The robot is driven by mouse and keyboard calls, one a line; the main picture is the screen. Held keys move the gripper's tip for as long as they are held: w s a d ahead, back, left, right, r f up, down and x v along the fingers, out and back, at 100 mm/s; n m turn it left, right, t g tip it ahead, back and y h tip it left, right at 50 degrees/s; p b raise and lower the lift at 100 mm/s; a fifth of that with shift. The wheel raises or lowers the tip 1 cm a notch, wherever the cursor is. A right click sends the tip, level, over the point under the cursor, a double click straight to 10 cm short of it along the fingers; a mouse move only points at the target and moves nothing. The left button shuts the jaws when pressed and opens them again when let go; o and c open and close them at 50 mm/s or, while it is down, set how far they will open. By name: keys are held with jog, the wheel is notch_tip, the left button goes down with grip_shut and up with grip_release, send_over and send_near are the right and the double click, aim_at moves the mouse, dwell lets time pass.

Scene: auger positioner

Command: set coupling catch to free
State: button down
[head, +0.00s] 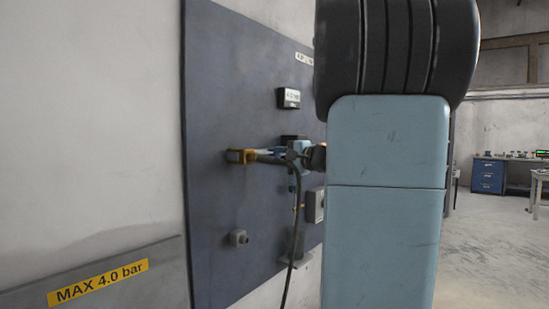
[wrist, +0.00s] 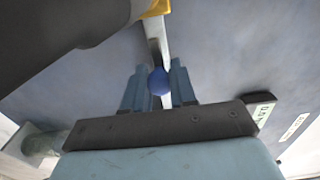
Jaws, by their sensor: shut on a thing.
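A blue ball knob (wrist: 158,82) sits between the two light-blue fingers of my gripper (wrist: 157,88) in the wrist view, and the gripper is shut on it. A thin pale bar seems to run up behind the knob; I cannot tell its setting from this view. The knob itself is hard to make out there. A dark cylinder (wrist: 65,35) with a yellow part (wrist: 157,8) at its end covers the wrist view's upper left.
A dark hose (head: 296,225) hangs by my gripper. A "MAX 4.0 bar" sign (head: 98,282) is lower left.

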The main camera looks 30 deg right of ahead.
jog(key=c, duration=1.2)
grip_release()
jog(key=shift+d+f, duration=0.2)
jog(key=shift+d, duration=0.1)
jog(key=shift+c, duration=0.2)
jog(key=o, duration=0.3)
jog(key=shift+a+r, duration=0.1)
jog(key=v, duration=1.3)
jog(key=shift+s, duration=0.35)
